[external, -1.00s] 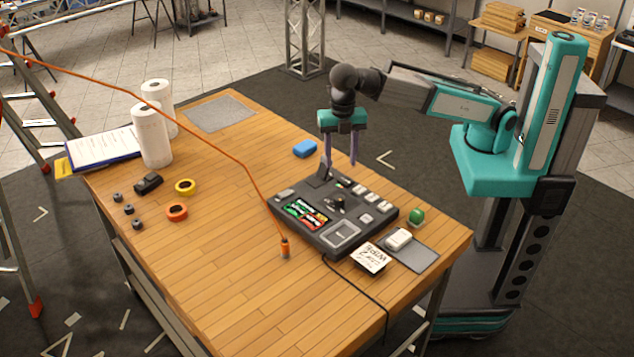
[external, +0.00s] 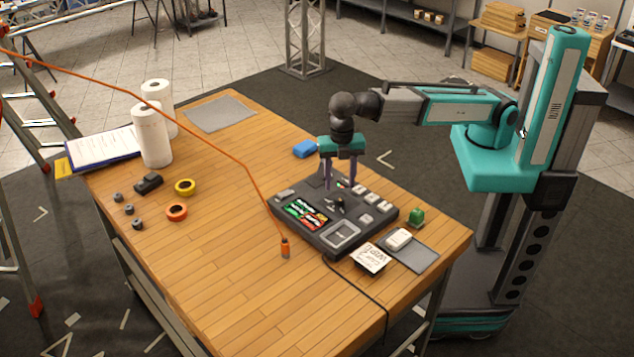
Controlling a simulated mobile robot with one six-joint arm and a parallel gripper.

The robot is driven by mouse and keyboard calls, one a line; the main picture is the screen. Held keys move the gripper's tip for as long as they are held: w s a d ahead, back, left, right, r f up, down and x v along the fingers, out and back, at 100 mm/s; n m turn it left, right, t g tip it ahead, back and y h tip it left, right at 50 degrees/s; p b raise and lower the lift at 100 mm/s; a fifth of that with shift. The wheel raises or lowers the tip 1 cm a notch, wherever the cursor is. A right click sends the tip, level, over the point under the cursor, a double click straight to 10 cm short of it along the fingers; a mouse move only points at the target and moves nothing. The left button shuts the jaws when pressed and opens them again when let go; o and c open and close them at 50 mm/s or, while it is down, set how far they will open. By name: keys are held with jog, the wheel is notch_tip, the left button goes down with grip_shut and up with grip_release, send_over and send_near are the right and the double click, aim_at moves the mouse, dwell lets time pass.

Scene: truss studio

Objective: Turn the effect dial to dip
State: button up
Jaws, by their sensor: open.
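A dark control console (external: 318,243) lies on the wooden table, with a lit red and green panel, a square pad, pale buttons and a dark dial (external: 336,206) near its middle. The dial's markings are too small to read. My gripper (external: 339,187) points down over the back part of the console, just behind and above the dial. Its two purple fingers are apart with nothing between them. I cannot tell whether a fingertip touches the console.
A blue block (external: 305,148) lies behind the console. A green object (external: 417,217), a white device (external: 398,239) and a "WIPE" card (external: 373,258) lie to its right. An orange cable (external: 240,165) crosses the table on the left.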

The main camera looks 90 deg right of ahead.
aim_at(339, 197)
jog(key=shift+f+p, duration=0.6)
jog(key=shift+f, duration=2.15)
jog(key=c, duration=1.1)
